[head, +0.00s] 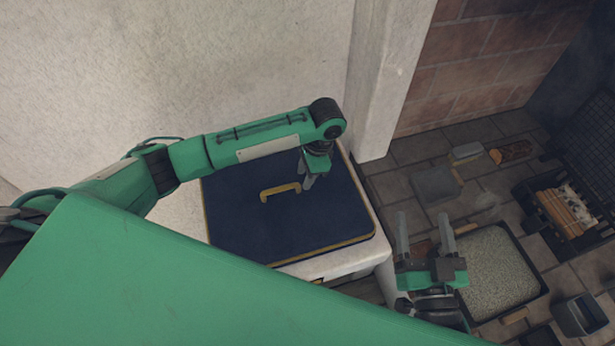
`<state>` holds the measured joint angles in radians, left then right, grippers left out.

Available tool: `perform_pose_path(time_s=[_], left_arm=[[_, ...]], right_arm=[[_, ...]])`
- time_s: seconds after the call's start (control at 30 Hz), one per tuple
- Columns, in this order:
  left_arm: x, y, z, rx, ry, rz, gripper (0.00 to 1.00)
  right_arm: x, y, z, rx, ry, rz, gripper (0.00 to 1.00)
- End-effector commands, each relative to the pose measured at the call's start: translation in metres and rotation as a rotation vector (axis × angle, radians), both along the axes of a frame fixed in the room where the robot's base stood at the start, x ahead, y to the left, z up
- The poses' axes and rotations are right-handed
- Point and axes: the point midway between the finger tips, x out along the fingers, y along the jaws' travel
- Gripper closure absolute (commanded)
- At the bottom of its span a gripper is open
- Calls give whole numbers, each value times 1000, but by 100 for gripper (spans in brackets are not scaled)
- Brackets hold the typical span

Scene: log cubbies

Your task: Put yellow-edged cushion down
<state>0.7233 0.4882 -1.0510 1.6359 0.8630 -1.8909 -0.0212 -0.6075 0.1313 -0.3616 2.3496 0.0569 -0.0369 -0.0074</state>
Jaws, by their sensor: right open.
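The dark blue cushion (310,222) with a yellow edge lies flat on a white ledge (347,260) in the head view. A yellow handle (279,190) stands up from its top. My own green body hides the front of the ledge.
A dark tray (541,293) of pale granules lies on the tiled floor at right. A grate with logs (568,208), a grey bin (578,315) and a grey box (434,184) stand around it. A white wall post (385,80) rises behind the ledge.

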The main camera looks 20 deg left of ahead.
Motion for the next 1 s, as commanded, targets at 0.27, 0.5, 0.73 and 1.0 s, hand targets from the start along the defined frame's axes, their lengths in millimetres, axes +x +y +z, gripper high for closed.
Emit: perform_pose_path(time_s=[0.27,0.5,0.73,1.0], left_arm=[[-45,-113,-40,-446,-225,14,63],[-70,-177,-18,-805,-462,122,63],[-85,-189,31,-1077,-733,279,63],[-105,-144,101,-1259,-1122,460,63]], right_arm=[[0,0,0,0,-1,0,33],[0,0,0,0,-1,0,33],[0,0,0,1,-2,0,33],[0,0,1,1,-3,0,33]])
